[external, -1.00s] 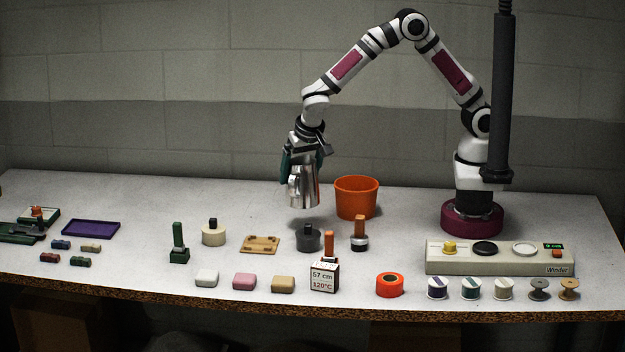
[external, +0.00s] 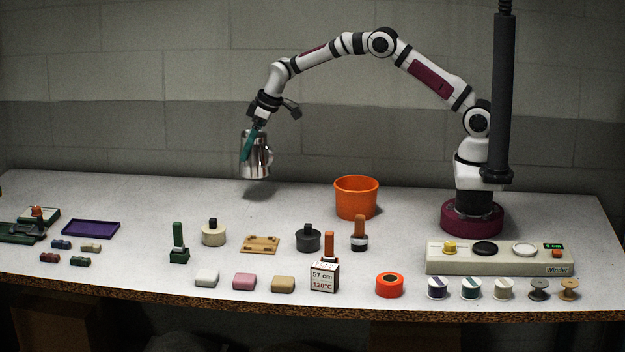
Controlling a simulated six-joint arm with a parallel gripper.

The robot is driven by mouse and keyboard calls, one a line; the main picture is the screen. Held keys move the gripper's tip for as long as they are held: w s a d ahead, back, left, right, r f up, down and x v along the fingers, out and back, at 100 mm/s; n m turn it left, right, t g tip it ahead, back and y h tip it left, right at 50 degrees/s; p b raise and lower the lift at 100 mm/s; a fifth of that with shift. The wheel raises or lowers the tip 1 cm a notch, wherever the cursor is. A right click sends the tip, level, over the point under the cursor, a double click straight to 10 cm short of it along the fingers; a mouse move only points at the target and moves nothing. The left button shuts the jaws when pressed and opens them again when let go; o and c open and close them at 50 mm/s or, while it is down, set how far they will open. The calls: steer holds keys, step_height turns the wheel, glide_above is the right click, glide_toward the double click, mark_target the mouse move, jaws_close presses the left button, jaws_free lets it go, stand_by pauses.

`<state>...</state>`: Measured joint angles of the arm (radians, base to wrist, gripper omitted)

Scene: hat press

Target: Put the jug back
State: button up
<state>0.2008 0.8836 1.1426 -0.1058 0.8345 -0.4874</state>
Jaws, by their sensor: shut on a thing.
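The jug (external: 258,163) is a shiny metal vessel. It hangs in the air above the back of the table, left of the orange bucket, and is close to upright. My gripper (external: 250,142) is shut on the jug, with its green fingers on the jug's upper left side. The shadow on the table below shows that the jug is clear of the surface. The far side of the jug is hidden.
An orange bucket (external: 356,198) stands at the back middle. A cream lidded pot (external: 213,235), a green stamp (external: 179,250) and a wooden board (external: 261,244) stand in front of the jug. A purple tray (external: 91,228) lies at left. The table's back left is clear.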

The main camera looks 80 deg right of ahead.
mark_target(250, 172)
step_height(250, 172, down, 7)
steer(key=shift+f, duration=0.2)
steer(key=o, duration=1.5)
steer(key=shift+f, duration=0.1)
steer(key=v, duration=1.2)
steer(key=shift+a, duration=0.1)
steer(key=s+a+r+m+g, duration=0.1)
steer(key=s+a+r, duration=0.2)
steer(key=s, duration=0.3)
steer(key=s+a+r+m, duration=0.1)
steer(key=s+a+r, duration=0.25)
steer(key=s, duration=0.25)
steer(key=s+a+m+g, duration=0.1)
steer(key=s+a, duration=0.1)
steer(key=s, duration=0.8)
steer(key=s+a+m+g+y, duration=0.1)
steer(key=s+a, duration=0.1)
steer(key=s, duration=0.8)
steer(key=s+a+m+g, duration=0.1)
steer(key=s+a, duration=0.2)
steer(key=s, duration=0.7)
steer(key=shift+f+m+g+y, duration=0.25)
steer(key=shift+m+g+y, duration=0.05)
steer(key=shift+g+y, duration=0.1)
